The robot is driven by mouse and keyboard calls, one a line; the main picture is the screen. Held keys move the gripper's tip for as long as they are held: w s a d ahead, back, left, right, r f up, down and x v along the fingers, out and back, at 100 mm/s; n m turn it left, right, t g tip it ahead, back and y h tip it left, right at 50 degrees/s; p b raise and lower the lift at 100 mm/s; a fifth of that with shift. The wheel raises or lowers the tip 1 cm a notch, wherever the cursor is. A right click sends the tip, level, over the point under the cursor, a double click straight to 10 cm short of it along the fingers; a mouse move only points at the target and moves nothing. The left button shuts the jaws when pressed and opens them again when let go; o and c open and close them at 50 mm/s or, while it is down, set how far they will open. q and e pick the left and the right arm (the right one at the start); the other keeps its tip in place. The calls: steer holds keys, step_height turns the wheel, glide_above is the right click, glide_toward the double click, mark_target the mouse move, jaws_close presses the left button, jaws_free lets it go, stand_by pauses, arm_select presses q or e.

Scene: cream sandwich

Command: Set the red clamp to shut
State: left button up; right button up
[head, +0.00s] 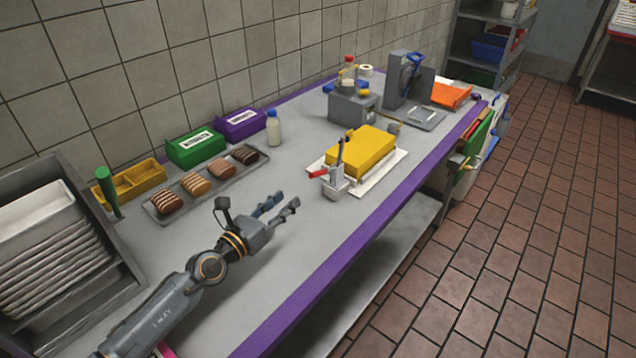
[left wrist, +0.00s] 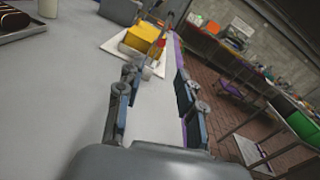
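The red clamp has a red handle (head: 318,174), a grey-white base and a grey upright arm. It stands at the near corner of a yellow block (head: 362,150) on a white board (head: 385,180). In the left wrist view the red handle (left wrist: 160,43) shows just beyond my fingers, in front of the yellow block (left wrist: 144,38). I cannot tell how the clamp is set. My left gripper (head: 288,200) is low over the table, to the left of the clamp and apart from it. Its fingers (left wrist: 153,85) are spread with nothing between them. My right gripper is not in view.
A tray of pastries (head: 208,182), a green box (head: 195,148), a purple box (head: 240,124) and a white bottle (head: 273,128) stand by the wall. Grey equipment (head: 352,105) stands behind the block. The table is bare between my gripper and the clamp.

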mark_target(318, 174)
arm_select(q)
steer(key=b+x, duration=0.1)
steer(key=x, duration=0.3)
steer(key=b+x, duration=0.1)
steer(key=x, duration=0.3)
steer(key=b+x, duration=0.1)
steer(key=x, duration=0.3)
steer(key=shift+w+d+f+b, duration=0.1)
steer(key=shift+f+b, duration=0.2)
steer(key=shift+b, duration=0.1)
steer(key=shift+w+d+r, duration=0.15)
steer(key=shift+w+d, duration=0.25)
steer(key=shift+w, duration=0.25)
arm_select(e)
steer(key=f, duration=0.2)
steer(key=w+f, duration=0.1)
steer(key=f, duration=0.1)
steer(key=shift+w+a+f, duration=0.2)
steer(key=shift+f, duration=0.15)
arm_select(q)
steer(key=shift+c, duration=0.2)
jaws_close()
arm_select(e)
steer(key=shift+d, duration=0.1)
